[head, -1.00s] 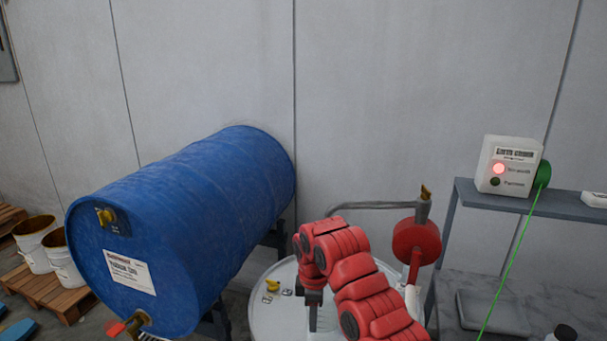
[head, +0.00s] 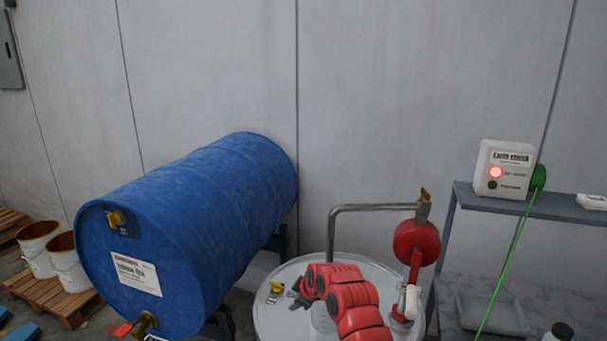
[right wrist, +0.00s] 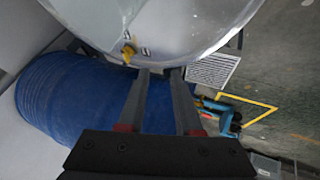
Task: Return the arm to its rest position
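My right arm comes in from the bottom in the head view, red and bent over the pale drum (head: 268,322). My right gripper (head: 296,298) is small and partly hidden by the arm there, over the drum's lid near a yellow fitting. In the right wrist view my right gripper (right wrist: 159,74) shows two fingers apart with nothing between them. The pale drum's lid (right wrist: 185,25) and its yellow bung (right wrist: 128,53) are beyond the fingertips. My left gripper is in neither view.
A blue drum (head: 190,230) lies on its side at the left. A pump with a red body (head: 417,243) and grey pipe stands on the pale drum. A white box with a lit red lamp (head: 505,155) sits on a shelf at the right. White buckets (head: 66,262) stand on a pallet.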

